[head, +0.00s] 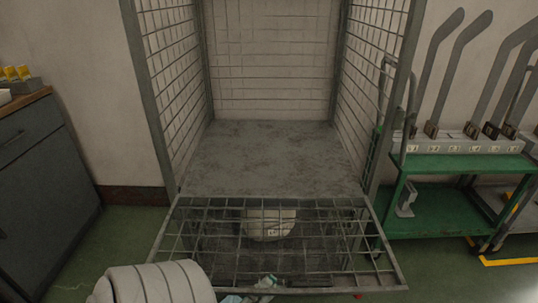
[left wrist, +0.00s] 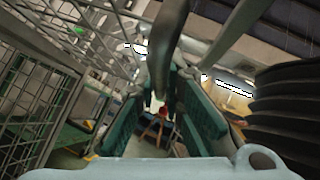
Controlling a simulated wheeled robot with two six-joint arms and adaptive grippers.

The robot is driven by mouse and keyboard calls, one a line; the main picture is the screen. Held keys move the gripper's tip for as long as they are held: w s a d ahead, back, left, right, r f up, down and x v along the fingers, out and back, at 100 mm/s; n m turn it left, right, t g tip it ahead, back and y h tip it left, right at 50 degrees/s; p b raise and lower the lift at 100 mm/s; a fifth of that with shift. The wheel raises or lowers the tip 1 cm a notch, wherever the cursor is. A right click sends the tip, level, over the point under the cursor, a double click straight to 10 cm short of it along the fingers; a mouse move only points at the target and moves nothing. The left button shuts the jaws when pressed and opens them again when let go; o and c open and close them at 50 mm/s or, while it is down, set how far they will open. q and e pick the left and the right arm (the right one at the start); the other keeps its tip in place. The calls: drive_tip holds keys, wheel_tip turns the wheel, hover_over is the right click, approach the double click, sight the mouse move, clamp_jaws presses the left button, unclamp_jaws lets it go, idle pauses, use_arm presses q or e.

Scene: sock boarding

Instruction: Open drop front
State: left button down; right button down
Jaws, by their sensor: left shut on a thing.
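The drop front (head: 335,290) is a grey wire mesh panel at the bottom of the cage (head: 275,160). It is swung down and out toward me, with its far edge along the cage floor and its wider outer edge nearest me. My left gripper (head: 262,284) is at that outer edge, left of its middle. In the left wrist view my left gripper (left wrist: 158,105) has teal-padded fingers on either side of a dark grey bar (left wrist: 168,45), shut on the drop front. My right gripper is not in view.
The cage is open at the front, and its grey floor is bare. A green trolley (head: 455,210) with upright grey sock boards (head: 448,70) stands close on the right. A dark cabinet (head: 45,175) stands on the left. Green floor shows between the cabinet and the cage.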

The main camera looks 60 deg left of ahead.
use_arm(q)
drive_tip(key=shift+s, duration=0.1)
drive_tip(key=c, duration=1.7)
unclamp_jaws()
drive_tip(key=s+a, duration=0.1)
drive_tip(key=s, duration=0.3)
drive_tip(key=s+a, duration=0.1)
drive_tip(key=s, duration=0.7)
drive_tip(key=shift+s+a+f, duration=0.35)
drive_tip(key=shift+s+a, duration=0.05)
drive_tip(key=shift+w, duration=0.1)
